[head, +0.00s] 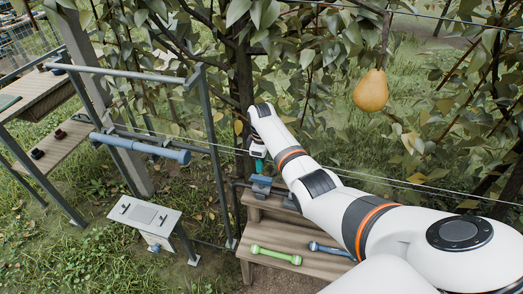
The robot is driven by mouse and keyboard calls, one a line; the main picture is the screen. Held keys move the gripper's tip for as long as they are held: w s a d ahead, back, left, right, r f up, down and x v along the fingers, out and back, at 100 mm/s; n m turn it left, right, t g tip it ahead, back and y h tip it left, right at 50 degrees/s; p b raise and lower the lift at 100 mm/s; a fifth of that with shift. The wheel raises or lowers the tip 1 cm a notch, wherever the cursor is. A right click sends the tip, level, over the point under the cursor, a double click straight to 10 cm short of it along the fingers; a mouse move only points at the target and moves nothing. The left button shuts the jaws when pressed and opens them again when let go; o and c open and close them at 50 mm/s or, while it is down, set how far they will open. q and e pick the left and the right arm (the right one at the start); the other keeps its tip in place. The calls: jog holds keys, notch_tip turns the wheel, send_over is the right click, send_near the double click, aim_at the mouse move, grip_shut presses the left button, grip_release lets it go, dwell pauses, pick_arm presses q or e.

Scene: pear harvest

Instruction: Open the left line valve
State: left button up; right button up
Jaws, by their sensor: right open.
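My right arm comes in from the right and crosses the middle of the head view. Its right gripper (259,166) points down, open, with teal fingertips showing. A small blue-grey block (262,187), which looks like the left line valve, sits just below the fingertips at the back of a wooden step. The gap between fingertips and block is too small to judge, so I cannot tell if they touch. A dark pipe runs to its left side. A second blue-grey fitting stands right of it, partly behind my arm. My left gripper is out of view.
A green bar-shaped tool (275,255) and a blue one (332,250) lie on the wooden step (300,268). A grey metal stand (144,213) and a blue roller (140,148) are at left. A pear (371,91) hangs at right. Wires and branches cross the space.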

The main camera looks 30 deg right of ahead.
jog(key=shift+r, duration=2.3)
